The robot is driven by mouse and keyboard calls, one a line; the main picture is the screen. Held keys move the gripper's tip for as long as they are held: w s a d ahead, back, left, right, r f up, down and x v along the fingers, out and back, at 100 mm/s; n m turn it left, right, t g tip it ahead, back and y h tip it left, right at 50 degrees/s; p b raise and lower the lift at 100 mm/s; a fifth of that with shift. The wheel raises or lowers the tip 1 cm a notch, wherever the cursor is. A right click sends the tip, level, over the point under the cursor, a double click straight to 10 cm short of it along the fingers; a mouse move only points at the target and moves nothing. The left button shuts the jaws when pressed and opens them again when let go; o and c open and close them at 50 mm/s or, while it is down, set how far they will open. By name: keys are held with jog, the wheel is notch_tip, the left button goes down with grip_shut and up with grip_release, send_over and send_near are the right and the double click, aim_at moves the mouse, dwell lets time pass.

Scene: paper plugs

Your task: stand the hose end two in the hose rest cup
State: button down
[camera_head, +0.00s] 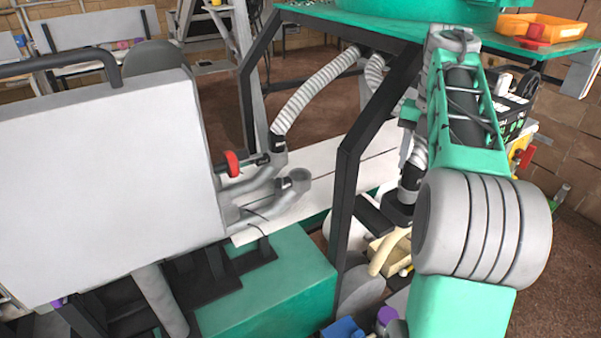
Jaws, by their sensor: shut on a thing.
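A grey hose rest cup (299,179) with an open round mouth sticks out from the side of the white cabinet. A second grey cup beside it holds a pale ribbed hose (312,92) by its black cuff (278,144). Another pale ribbed hose (375,72) hangs under the green top and passes behind the dark post. My gripper (392,212) is low, right of the post and apart from the cup. It is shut on what appears to be hose end two (410,178), a black cuff below grey ribbing; my arm and the post partly hide it.
The dark post (350,165) stands between my gripper and the cup. A white cabinet (105,185) fills the left, with a red knob (232,163) on its side. A cream curved piece (384,256) lies below my gripper. A green block (275,285) sits below the cups.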

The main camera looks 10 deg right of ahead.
jog(key=shift+f+b, duration=1.6)
jog(key=shift+f, duration=0.2)
jog(key=shift+f, duration=0.15)
jog(key=c, duration=0.7)
grip_release()
jog(key=shift+o, duration=0.2)
notch_tip(320, 180, up, 4)
jog(key=p, duration=0.3)
